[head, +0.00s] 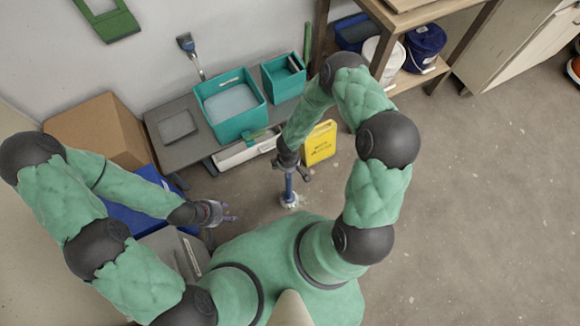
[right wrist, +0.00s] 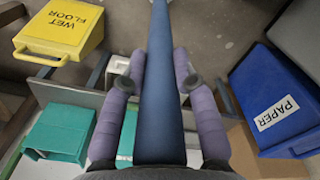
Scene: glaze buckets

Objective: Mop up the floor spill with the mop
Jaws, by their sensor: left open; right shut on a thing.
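My right gripper (head: 291,168) is shut around the blue shaft of the mop (head: 289,186). The shaft also runs between the purple fingers in the right wrist view (right wrist: 162,95). The small whitish mop head (head: 290,203) is at the floor, just in front of my body; I cannot tell how firmly it touches. No floor spill can be made out clearly; the mop head and my body may cover it. My left gripper (head: 224,213) is open and empty, to the left of the mop.
A yellow wet-floor sign (head: 320,143) stands close behind the mop. A grey bench (head: 167,152) with teal bins (head: 231,128) is along the wall. A blue paper bin (right wrist: 275,95) and a cardboard box (head: 98,128) are at left. Floor at right is clear.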

